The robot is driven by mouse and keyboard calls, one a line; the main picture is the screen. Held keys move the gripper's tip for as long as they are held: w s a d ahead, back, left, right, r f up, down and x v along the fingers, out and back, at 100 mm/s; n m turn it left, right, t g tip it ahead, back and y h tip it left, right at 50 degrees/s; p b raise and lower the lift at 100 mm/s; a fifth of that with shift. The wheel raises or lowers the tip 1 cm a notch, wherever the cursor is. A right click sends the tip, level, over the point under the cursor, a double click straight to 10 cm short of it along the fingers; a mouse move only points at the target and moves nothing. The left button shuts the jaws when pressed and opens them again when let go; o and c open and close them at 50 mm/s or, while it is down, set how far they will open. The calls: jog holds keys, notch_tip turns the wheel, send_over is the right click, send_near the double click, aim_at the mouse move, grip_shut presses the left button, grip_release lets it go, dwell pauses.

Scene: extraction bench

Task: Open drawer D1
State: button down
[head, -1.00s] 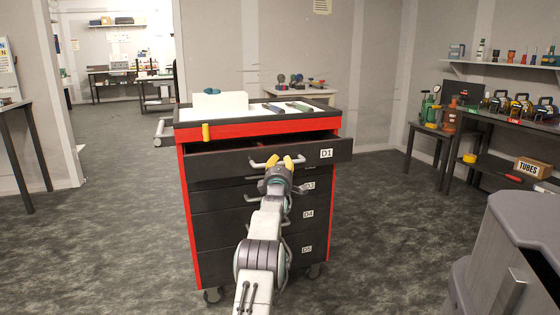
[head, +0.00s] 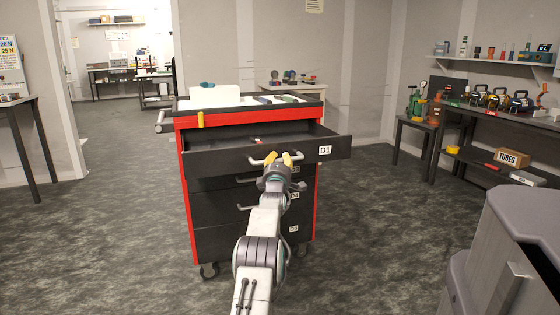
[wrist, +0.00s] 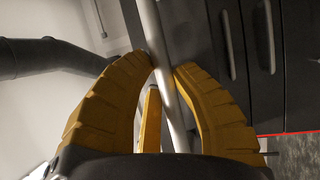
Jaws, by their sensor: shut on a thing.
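Drawer D1 (head: 225,165) is the top drawer of a red and black wheeled tool cabinet (head: 186,215). It is pulled well out, and its inside shows, with a small red and white item in it. My gripper (head: 286,158) is at the handle (head: 257,161) on the drawer's front, left of the D1 label. In the wrist view the yellow fingers of my gripper (wrist: 165,75) are shut around the light metal bar of the handle (wrist: 150,30). My gripper hides part of the handle and of the lower drawers.
Lower drawers with bar handles (head: 243,207) are shut below D1. A grey bin-like body (head: 500,240) stands at the front right. A bench with equipment (head: 470,112) lines the right wall. The grey floor is open left of the cabinet.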

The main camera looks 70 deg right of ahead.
jog(key=shift+w+f, duration=0.1)
jog(key=shift+w, duration=0.15)
jog(key=c, duration=1.4)
grip_release()
jog(key=shift+a, duration=0.1)
jog(key=o, duration=0.4)
jog(key=shift+s, duration=0.1)
jog(key=shift+s+a, duration=0.1)
jog(key=shift+v, duration=5.85)
